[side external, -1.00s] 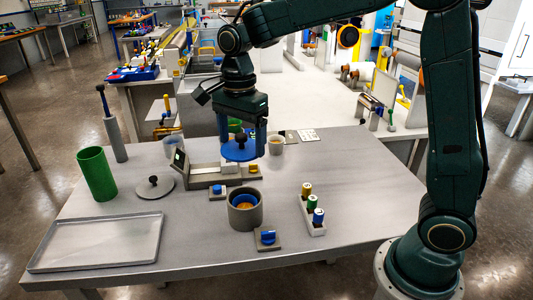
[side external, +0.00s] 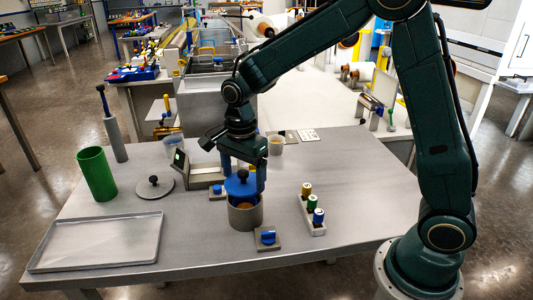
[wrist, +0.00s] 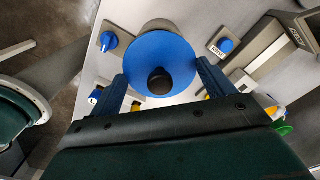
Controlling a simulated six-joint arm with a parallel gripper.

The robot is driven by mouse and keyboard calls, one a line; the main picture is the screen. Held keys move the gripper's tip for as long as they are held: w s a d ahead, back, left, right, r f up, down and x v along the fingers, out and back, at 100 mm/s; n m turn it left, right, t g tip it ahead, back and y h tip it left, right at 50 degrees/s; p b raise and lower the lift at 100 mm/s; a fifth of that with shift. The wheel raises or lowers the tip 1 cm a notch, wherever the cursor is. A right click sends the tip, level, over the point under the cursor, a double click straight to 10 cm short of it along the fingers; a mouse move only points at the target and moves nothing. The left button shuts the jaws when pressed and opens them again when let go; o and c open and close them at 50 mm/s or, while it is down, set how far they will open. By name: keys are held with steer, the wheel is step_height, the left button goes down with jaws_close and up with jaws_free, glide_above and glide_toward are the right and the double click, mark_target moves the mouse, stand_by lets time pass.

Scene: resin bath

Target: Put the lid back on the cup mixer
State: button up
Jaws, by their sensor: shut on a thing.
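The cup mixer (side external: 245,218) is a round grey pot with a blue inner cup and something brownish inside, on the table's front middle. The blue lid (side external: 238,186), a disc with a black knob, hangs just above the pot's rear rim, apart from it as far as I can tell. My gripper (side external: 244,181) is shut on the lid, one finger at each side. In the wrist view the lid (wrist: 145,65) sits between the fingers of my gripper (wrist: 163,82) and hides most of the pot; a grey edge shows beyond it.
Blue-knobbed blocks stand in front (side external: 267,239) and left (side external: 217,192) of the pot. A rack of small bottles (side external: 312,217) is to the right. A grey lid (side external: 155,188), green cylinder (side external: 97,174) and empty tray (side external: 98,243) are to the left. A grey device (side external: 202,176) stands behind.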

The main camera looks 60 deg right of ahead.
mark_target(244, 171)
steer(key=shift+f, duration=0.7)
steer(key=shift+f, duration=0.6)
steer(key=o, duration=0.9)
steer(key=shift+r, duration=0.1)
step_height(244, 171, up, 13)
stand_by(0.5)
